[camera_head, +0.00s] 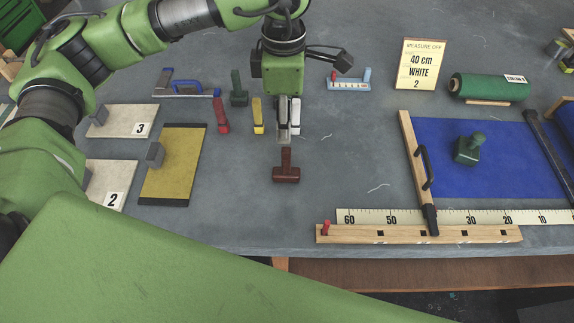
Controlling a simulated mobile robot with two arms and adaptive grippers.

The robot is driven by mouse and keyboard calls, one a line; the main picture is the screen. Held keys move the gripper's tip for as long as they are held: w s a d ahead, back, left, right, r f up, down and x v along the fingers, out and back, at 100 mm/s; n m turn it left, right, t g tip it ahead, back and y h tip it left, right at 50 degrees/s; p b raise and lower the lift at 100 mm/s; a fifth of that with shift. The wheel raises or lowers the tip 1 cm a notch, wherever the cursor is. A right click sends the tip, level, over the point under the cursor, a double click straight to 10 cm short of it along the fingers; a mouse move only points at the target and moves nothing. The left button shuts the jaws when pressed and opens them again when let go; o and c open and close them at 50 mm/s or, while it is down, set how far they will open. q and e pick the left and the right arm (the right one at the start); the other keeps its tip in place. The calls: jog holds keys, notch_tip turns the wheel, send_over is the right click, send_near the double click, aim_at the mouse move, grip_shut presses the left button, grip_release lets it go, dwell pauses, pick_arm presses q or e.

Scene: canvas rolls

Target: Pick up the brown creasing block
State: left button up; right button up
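The brown creasing block (286,173) is a dark red-brown block with an upright handle. My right gripper is not in view.
Red (221,117), yellow (258,116) and dark green (239,90) tools stand left of the gripper. A yellow mat (175,170) lies further left. A wooden ruler rail (420,234) and blue canvas (500,130) lie right. The bench around the brown block is clear.

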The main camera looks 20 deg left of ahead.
aim_at(286, 150)
pick_arm(q)
notch_tip(286, 150, down, 5)
jog(key=shift+p, duration=0.55)
jog(key=f+p, duration=0.2)
jog(key=f, duration=0.1)
jog(key=f+p, duration=0.1)
jog(key=shift+s+d+f, duration=0.2)
jog(key=shift+d+f, duration=0.05)
jog(key=shift+f, duration=0.45)
grip_shut()
